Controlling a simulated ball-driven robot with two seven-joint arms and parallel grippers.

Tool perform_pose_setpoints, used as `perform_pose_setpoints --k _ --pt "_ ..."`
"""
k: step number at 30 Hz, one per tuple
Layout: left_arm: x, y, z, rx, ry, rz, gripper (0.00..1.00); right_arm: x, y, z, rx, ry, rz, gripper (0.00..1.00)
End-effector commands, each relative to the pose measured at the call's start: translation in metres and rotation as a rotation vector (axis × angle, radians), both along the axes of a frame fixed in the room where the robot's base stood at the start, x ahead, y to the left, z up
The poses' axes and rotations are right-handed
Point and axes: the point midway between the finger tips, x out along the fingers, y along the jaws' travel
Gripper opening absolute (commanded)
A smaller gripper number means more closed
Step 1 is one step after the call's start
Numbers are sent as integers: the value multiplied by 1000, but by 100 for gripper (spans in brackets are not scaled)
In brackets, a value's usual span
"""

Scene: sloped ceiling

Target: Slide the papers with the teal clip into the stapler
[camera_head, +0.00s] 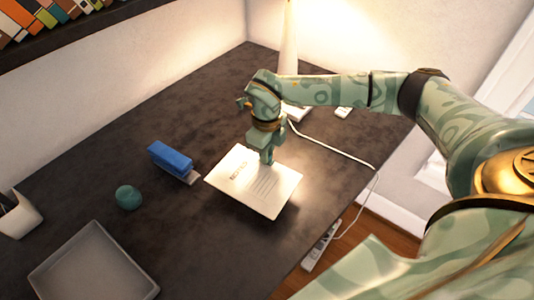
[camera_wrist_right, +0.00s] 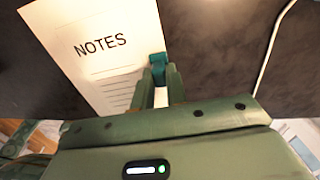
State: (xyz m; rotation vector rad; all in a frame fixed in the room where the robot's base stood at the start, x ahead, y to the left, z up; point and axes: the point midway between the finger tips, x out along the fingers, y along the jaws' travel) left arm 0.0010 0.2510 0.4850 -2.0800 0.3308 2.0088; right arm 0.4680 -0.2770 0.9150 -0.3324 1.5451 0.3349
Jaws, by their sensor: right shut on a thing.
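The white papers (camera_head: 240,182) lie on or just above the dark desk and read "NOTES" in the right wrist view (camera_wrist_right: 105,45). The teal clip (camera_wrist_right: 158,62) sits at the papers' edge, right at my fingers. My right gripper (camera_head: 267,158) reaches down from above and is shut on the clipped edge of the papers; its fingers also show in the right wrist view (camera_wrist_right: 157,88). I cannot tell how far the papers are off the desk. The blue stapler (camera_head: 171,157) stands to the left of the papers, apart from them. My left gripper is not in view.
A small teal round object (camera_head: 128,197) stands left of the stapler. A grey tray (camera_head: 62,252) is at the front left, a white pen holder (camera_head: 22,218) at the far left. A lamp (camera_head: 289,45) and white cable (camera_head: 335,153) are behind. Bare desk separates stapler and papers.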

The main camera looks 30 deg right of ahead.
Motion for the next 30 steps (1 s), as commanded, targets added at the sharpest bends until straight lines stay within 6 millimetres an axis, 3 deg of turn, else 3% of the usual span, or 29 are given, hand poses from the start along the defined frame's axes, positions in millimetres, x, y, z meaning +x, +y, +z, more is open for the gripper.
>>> perform_pose_setpoints --k 15,30 --pt "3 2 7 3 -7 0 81 0 0 1 0 -1 4 0" --pt "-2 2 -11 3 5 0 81 -1 0 -39 0 1 3 0"
